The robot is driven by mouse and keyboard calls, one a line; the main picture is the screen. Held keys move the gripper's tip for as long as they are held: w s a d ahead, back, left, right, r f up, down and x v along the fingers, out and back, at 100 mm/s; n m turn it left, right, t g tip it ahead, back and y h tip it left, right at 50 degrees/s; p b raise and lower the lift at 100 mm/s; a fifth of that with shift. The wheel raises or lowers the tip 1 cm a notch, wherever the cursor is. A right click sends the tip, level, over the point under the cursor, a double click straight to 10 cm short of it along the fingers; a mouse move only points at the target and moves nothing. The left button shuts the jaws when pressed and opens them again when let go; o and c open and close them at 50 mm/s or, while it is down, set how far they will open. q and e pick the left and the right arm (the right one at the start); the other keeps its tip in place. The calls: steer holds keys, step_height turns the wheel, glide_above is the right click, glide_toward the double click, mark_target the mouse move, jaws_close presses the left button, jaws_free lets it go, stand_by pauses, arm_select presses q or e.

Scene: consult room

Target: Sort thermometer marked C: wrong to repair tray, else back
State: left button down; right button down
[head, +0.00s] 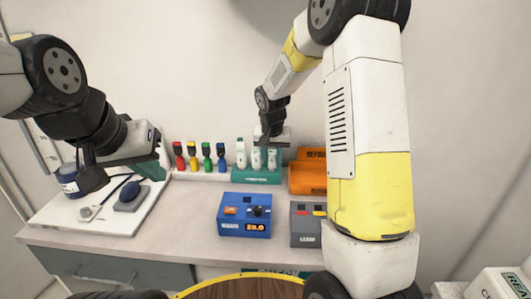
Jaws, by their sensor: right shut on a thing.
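Several white thermometers (241,153) stand upright in a green rack (256,176) at the back of the counter; their letters are too small to read. My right gripper (269,143) is over the right part of the rack, shut on one of the white thermometers (271,159), which still looks to be in or just over the rack. The orange repair tray (308,183) is right of the rack, partly behind my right arm. A blue box (245,214) with a lit number display stands in front. My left gripper (92,178) hangs at the left; its fingers are unclear.
A grey box (306,226) with coloured buttons is right of the blue box. Red, yellow, green and blue capped holders (206,157) stand left of the rack. A white board (90,215) with a dark corded device (131,196) lies left. Counter between board and blue box is clear.

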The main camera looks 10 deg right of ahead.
steer(key=c, duration=1)
jaws_free()
steer(key=shift+o, duration=0.2)
steer(key=shift+v, duration=3.9)
steer(key=shift+r, duration=0.1)
steer(key=s+d+r+t+y, duration=0.1)
steer(key=s+d+r, duration=0.1)
steer(key=s+r, duration=0.75)
steer(key=s+r+n+t+y, duration=0.1)
steer(key=s+n+t, duration=0.1)
steer(key=s, duration=1.6)
steer(key=shift+n+y, duration=0.4)
